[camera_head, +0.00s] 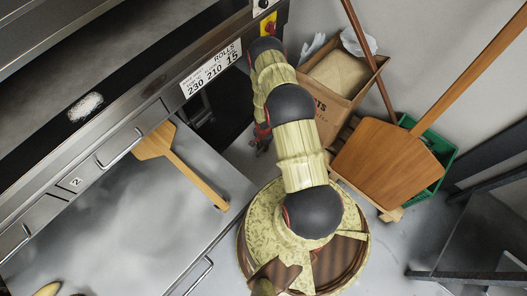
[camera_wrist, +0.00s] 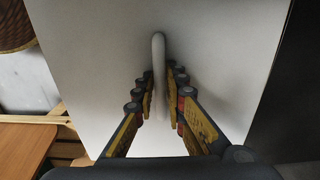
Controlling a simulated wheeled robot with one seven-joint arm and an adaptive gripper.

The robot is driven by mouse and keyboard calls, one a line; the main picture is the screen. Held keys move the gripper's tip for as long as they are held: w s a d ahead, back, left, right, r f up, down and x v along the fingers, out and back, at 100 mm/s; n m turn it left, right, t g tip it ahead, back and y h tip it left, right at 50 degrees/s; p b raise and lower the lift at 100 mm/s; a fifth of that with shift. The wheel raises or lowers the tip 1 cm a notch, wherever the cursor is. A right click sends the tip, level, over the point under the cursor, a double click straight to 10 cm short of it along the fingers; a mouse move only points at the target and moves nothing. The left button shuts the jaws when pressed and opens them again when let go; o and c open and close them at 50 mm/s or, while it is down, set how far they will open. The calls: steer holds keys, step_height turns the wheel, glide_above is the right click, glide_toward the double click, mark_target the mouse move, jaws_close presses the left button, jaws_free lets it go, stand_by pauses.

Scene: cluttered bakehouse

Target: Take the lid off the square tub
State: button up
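In the wrist view a flat white panel (camera_wrist: 90,55) with straight edges fills most of the picture. It looks like the square tub's lid. A white upright handle (camera_wrist: 158,50) stands out from its middle. My gripper (camera_wrist: 160,90) has its fingers drawn in on both sides of the handle, close against it, and looks shut on it. In the head view my gripper (camera_head: 262,138) is a small dark and red shape below the oven front, mostly hidden behind my arm. I cannot make out the tub or lid there.
The oven front (camera_head: 150,115) and steel worktop (camera_head: 110,225) with a wooden peel (camera_head: 185,170) lie left. A cardboard box (camera_head: 345,105), a green crate (camera_head: 447,160) and a large wooden peel (camera_head: 385,165) crowd the right. Grey floor (camera_head: 400,240) shows at lower right.

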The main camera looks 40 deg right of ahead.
jaws_close()
stand_by(0.4)
steer(key=shift+r, duration=0.15)
